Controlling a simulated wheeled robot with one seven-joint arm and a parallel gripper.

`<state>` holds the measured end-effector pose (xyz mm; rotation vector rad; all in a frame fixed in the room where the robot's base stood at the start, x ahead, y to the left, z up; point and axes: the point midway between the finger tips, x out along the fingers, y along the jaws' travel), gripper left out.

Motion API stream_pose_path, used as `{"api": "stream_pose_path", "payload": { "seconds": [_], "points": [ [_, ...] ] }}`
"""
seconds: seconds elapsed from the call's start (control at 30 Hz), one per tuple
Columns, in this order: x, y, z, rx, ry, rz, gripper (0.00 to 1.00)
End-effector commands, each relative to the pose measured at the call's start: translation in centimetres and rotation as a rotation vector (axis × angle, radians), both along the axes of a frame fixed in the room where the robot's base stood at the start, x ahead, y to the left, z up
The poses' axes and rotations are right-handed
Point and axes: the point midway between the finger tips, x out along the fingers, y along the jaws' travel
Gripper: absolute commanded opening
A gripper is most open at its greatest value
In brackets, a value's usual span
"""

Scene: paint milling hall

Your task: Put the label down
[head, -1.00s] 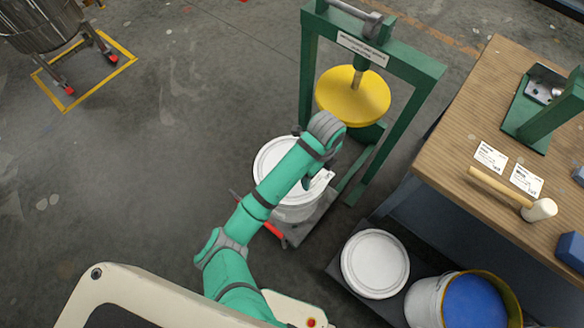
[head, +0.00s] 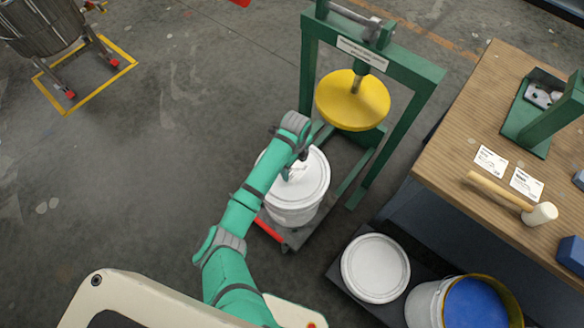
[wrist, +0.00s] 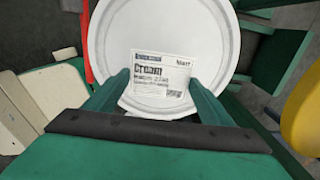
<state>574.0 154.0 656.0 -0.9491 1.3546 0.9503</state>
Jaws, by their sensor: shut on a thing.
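My gripper (wrist: 158,80) is shut on a white printed label (wrist: 160,66) with a dark blue heading strip. In the wrist view the label lies between the two green fingers, in front of the white round lid of a bucket (wrist: 205,32). In the head view my gripper is over the lid of this white bucket (head: 316,178), which stands under and in front of the green press. Whether the label touches the lid cannot be told. In the head view the label is hard to tell from the white lid.
The green press (head: 418,68) has a yellow round plate (head: 353,101). At right, a wooden bench (head: 452,140) bears two labels (head: 490,159) and a mallet (head: 539,213). Below are a loose white lid (head: 375,267) and a bucket of blue paint (head: 474,303).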

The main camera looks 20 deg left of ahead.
Motion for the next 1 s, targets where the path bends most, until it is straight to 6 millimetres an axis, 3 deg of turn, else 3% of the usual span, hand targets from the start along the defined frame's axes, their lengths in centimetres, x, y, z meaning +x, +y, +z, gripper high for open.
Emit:
{"api": "stream_pose_path", "payload": {
  "seconds": [0.33,0.57,1.0],
  "points": [
    [1.1,1.5,-2.2,0.001,0.0,0.0,0.53],
    [1.0,1.5,-5.0,0.0,0.001,0.0,0.53],
    [1.1,1.5,-5.7,0.0,0.0,0.0,0.53]
  ]
}}
